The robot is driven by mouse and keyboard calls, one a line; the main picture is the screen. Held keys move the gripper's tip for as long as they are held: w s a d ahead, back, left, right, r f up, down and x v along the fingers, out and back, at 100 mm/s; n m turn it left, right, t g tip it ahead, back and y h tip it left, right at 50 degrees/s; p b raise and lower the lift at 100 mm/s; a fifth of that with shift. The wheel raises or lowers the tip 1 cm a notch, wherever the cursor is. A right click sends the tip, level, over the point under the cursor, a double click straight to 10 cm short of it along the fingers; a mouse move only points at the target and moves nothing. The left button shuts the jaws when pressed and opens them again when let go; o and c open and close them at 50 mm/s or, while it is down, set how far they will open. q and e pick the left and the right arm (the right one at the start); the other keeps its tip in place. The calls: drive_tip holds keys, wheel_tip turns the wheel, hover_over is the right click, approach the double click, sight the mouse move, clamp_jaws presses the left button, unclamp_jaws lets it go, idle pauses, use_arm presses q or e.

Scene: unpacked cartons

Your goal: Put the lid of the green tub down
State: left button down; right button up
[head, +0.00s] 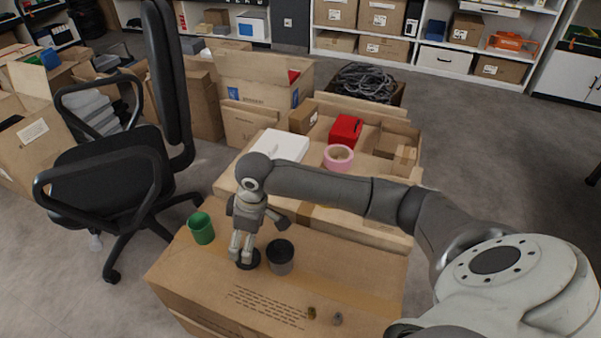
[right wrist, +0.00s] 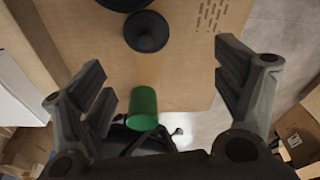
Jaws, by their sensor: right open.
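The green tub (head: 201,229) stands on the closed carton, near its left edge, and its top looks open. It also shows in the right wrist view (right wrist: 143,108). A round black lid (head: 249,262) appears to lie flat on the carton, between the green tub and a dark grey tub (head: 280,259). In the right wrist view the lid (right wrist: 147,32) is a black disc, apart from the green tub. My right gripper (head: 241,260) points down just above the lid, and its fingers (right wrist: 165,85) are spread with nothing between them. My left gripper is not in view.
Two small objects (head: 311,312) (head: 337,319) lie near the carton's front. A black office chair (head: 110,175) stands left. The carton's front-left top is clear.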

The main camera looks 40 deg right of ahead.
drive_tip(key=shift+m+t+y, duration=0.6)
drive_tip(key=shift+t+y, duration=0.1)
drive_tip(key=shift+y, duration=0.1)
drive_tip(key=s+a+f, duration=0.1)
drive_tip(key=s+a, duration=0.2)
drive_tip(key=s, duration=0.1)
drive_tip(key=s+a+f, duration=0.2)
drive_tip(key=s+a, duration=0.1)
drive_tip(key=s+a+f, duration=0.1)
drive_tip(key=s+a, duration=0.1)
drive_tip(key=s, duration=0.2)
drive_tip(key=shift+s+a+f, duration=0.25)
drive_tip(key=shift+s+a, duration=0.1)
drive_tip(key=shift+a, duration=0.05)
drive_tip(key=s+d+m, duration=0.1)
drive_tip(key=s, duration=0.1)
drive_tip(key=s+d, duration=0.1)
drive_tip(key=s+d+m, duration=0.1)
drive_tip(key=s, duration=0.1)
drive_tip(key=shift+s+f+m+t+h, duration=0.2)
drive_tip(key=shift+s+m+t+h, duration=0.1)
drive_tip(key=shift+s+h, duration=0.1)
drive_tip(key=s+d+m+h, duration=0.1)
drive_tip(key=s+d, duration=0.2)
drive_tip(key=s+d+m+h, duration=0.1)
drive_tip(key=s+d, duration=0.2)
drive_tip(key=shift+s+d+r+m, duration=0.1)
drive_tip(key=shift+s+d+m, duration=0.2)
drive_tip(key=shift+m, duration=0.1)
drive_tip(key=shift+a, duration=0.1)
